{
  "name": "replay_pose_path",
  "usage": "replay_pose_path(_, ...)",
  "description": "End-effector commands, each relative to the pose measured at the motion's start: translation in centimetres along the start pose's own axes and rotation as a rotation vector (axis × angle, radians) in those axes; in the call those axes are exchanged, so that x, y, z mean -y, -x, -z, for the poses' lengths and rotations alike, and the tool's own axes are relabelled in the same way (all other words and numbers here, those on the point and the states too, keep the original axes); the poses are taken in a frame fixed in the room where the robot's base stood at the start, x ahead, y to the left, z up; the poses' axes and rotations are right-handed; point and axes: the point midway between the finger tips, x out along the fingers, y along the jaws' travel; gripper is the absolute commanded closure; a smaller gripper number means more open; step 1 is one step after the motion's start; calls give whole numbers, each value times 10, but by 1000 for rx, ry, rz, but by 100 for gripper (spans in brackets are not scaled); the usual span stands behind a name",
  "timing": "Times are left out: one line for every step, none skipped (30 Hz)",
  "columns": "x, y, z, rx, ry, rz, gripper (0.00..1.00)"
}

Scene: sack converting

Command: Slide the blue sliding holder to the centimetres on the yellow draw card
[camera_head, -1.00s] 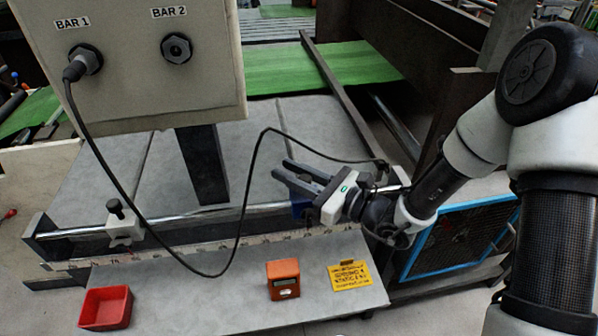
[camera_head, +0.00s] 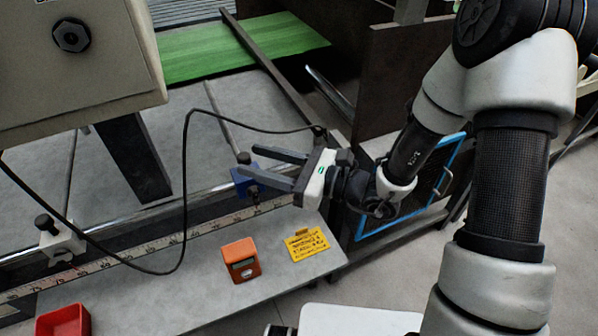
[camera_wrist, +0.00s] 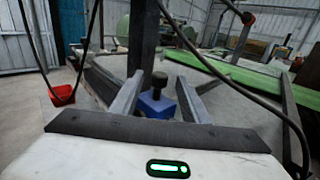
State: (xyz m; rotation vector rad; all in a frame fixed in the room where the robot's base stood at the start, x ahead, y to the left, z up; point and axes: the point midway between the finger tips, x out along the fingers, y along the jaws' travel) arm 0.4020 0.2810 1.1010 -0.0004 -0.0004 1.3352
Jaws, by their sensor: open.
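The blue sliding holder (camera_head: 244,181) sits on the metal rail, partly hidden behind my gripper in the head view. In the wrist view the blue holder (camera_wrist: 157,104), with a black knob on top, lies between and beyond my fingers. My gripper (camera_head: 246,168) is open, its two fingers reaching left around the holder's area; I cannot tell whether they touch it. The yellow card (camera_head: 309,245) lies on the grey ledge below the rail, its print too small to read. A ruler scale (camera_head: 160,243) runs along the rail's front.
A white holder (camera_head: 62,243) with a black knob sits further left on the rail. An orange device (camera_head: 241,260) and a red tray (camera_head: 64,322) are on the ledge. A black cable (camera_head: 185,190) hangs in front of the rail. A grey box (camera_head: 80,65) stands above.

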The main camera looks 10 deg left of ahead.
Motion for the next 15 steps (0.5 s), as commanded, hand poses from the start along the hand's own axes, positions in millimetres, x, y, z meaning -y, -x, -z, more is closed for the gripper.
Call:
replay_pose_path(2, 14, 1, -2, -1, 7, 58)
replay_pose_path(1, 22, 2, -2, -1, 6, 58)
replay_pose_path(2, 31, 1, -1, 0, 6, 58)
replay_pose_path(1, 38, 1, -1, 0, 6, 58)
replay_pose_path(1, 45, 1, -2, 0, 6, 58)
replay_pose_path(1, 54, 1, -2, 0, 5, 58)
replay_pose_path(1, 60, 1, -1, 0, 5, 58)
replay_pose_path(1, 66, 1, -1, 0, 4, 58)
replay_pose_path(1, 73, 1, -1, -1, 5, 58)
replay_pose_path(0, 77, 1, -1, -1, 3, 58)
replay_pose_path(1, 81, 1, -1, -1, 3, 58)
replay_pose_path(0, 86, 1, -1, -1, 2, 58)
replay_pose_path(0, 89, 1, -1, -1, 2, 58)
replay_pose_path(0, 92, 0, -1, -1, 2, 58)
replay_pose_path(0, 94, 0, 0, -1, 0, 58)
